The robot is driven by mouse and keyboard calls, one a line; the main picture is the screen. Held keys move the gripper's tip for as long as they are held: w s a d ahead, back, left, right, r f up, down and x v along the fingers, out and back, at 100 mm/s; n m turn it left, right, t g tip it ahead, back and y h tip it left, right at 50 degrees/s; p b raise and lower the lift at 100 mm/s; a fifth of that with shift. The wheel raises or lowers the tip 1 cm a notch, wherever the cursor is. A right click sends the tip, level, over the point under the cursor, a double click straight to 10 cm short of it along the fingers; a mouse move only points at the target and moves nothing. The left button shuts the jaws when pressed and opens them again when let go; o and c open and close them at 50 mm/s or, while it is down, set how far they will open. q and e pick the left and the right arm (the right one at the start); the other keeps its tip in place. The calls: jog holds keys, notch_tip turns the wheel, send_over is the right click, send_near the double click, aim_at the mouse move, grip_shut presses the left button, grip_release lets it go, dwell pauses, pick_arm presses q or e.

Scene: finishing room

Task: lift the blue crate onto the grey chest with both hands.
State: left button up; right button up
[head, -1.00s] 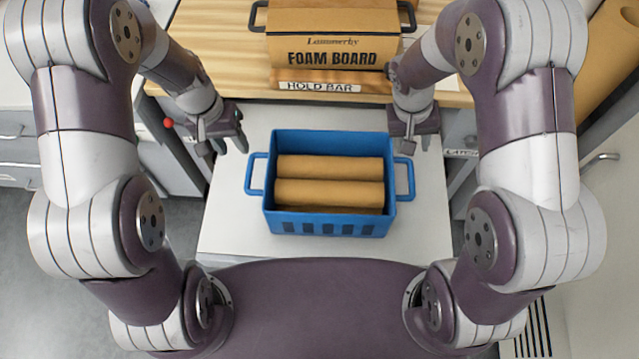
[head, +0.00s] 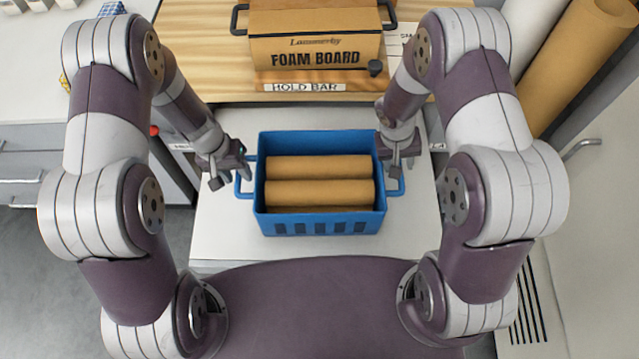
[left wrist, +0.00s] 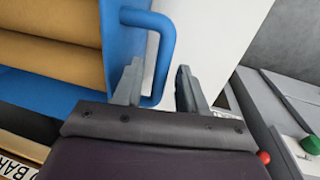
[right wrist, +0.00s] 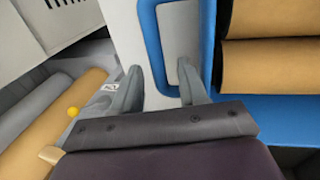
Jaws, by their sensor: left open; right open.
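The blue crate (head: 320,226) stands level on a pale top (head: 225,235), with brown rolls (head: 320,192) inside. My left gripper (head: 231,174) is open at the crate's left handle (head: 239,188). In the left wrist view the handle's outer bar (left wrist: 164,50) lies between the spread fingers (left wrist: 158,88). My right gripper (head: 398,166) is open at the right handle (head: 401,186). In the right wrist view that handle's bar (right wrist: 151,40) runs between the spread fingers (right wrist: 160,88). Contact is not clear on either side. A grey drawer unit (head: 20,188) stands at the left; I cannot tell whether it is the chest.
A wooden bench (head: 190,60) behind the crate carries a foam board box (head: 315,60) and a bar labelled HOLD BAR (head: 300,87). Brown rolls (head: 575,60) lean at the right. The pale top is bare around the crate.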

pick_arm(q)
jog(key=shift+d+f, duration=0.2)
jog(key=shift+f, duration=0.8)
pick_arm(e)
jog(key=shift+x, duration=1)
pick_arm(q)
grip_shut()
pick_arm(e)
grip_shut()
pick_arm(q)
jog(key=shift+r, duration=0.1)
pick_arm(e)
jog(key=shift+r, duration=0.1)
